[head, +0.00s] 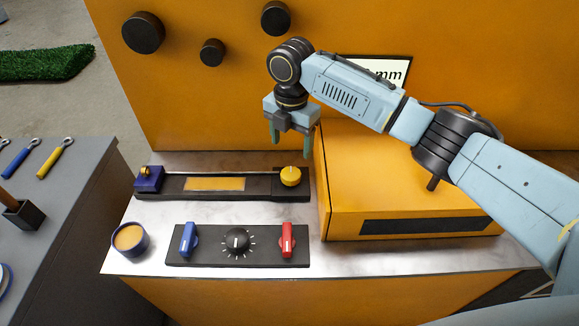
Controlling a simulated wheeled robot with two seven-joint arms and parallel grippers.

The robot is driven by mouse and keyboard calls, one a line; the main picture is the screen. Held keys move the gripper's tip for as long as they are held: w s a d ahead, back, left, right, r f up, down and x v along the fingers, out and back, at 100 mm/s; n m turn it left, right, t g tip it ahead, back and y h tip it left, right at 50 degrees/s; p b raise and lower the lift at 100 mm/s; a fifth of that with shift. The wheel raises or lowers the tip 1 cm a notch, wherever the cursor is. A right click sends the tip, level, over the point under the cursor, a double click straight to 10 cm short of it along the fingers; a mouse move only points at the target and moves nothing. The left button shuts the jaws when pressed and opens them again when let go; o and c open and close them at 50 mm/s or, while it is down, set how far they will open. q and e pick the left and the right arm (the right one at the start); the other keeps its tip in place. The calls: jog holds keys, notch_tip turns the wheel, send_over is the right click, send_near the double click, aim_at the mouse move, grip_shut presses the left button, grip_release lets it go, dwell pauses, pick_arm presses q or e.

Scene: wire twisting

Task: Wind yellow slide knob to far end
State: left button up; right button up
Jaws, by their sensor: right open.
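The yellow slide knob (290,176) is round with a pale mark on top. It sits at the right end of a dark slide unit (225,196) on the metal worktop. A yellow strip (214,184) lies along the middle of the unit, and a blue block (149,179) with a small yellow piece on top is at its left end. My right gripper (288,140) points down above and behind the knob, open and empty, apart from it. My left gripper is not in view.
A dark panel (210,259) in front carries a blue switch (189,239), a black dial (237,241) and a red switch (287,239). A small cup (130,239) stands at the left. A yellow box (400,190) stands close on the right. An orange wall (200,100) rises behind.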

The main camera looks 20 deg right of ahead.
send_over(291, 173)
notch_tip(291, 173, down, 4)
jog(key=shift+s+f, duration=0.1)
jog(key=shift+f, duration=0.1)
notch_tip(291, 173, down, 5)
jog(key=shift+f+b, duration=0.15)
jog(key=shift+b, duration=0.45)
jog(key=shift+f, duration=0.35)
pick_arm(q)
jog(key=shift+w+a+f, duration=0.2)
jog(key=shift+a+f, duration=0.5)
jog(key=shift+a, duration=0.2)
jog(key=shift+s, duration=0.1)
pick_arm(e)
jog(key=shift+c, duration=1.1)
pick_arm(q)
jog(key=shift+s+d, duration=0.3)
pick_arm(e)
jog(key=c, duration=0.8)
